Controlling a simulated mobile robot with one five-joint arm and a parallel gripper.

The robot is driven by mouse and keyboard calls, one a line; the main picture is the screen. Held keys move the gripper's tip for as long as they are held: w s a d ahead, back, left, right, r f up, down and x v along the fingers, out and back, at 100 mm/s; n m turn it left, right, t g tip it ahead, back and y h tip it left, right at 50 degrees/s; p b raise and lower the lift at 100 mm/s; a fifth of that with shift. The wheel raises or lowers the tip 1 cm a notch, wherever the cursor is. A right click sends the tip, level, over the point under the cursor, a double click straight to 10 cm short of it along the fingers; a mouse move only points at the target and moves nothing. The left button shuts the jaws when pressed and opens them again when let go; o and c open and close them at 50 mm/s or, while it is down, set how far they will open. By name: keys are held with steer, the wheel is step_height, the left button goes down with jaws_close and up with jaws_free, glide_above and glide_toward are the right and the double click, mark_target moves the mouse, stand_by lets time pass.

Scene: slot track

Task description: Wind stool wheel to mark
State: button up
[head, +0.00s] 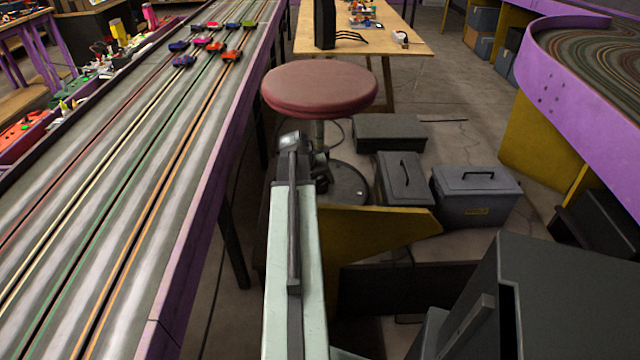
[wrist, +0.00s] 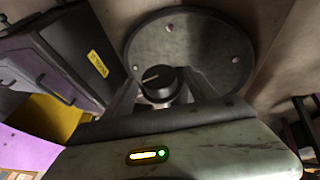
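The stool (head: 320,88) has a round red seat on a grey post above a round dark base plate. In the wrist view, the stool's wheel (wrist: 158,88) is a small black knob with a pale pointer line on its face. The dark base plate (wrist: 195,40) with bolt heads lies behind it. My gripper (wrist: 161,80) is open, with one finger on each side of the knob. I cannot tell whether either finger touches it. I cannot make out a separate target mark.
A purple-edged slot track (head: 150,150) with small cars runs along the left. Grey toolboxes (head: 478,192) stand on the floor right of the stool. A yellow panel (head: 375,228) is beside my arm. A wooden table (head: 400,38) stands behind, and a curved purple track (head: 575,70) at right.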

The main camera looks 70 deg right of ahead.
steer(key=shift+s+d, duration=0.1)
steer(key=c, duration=1.2)
steer(key=shift+f+b, duration=0.1)
steer(key=shift+b, duration=0.2)
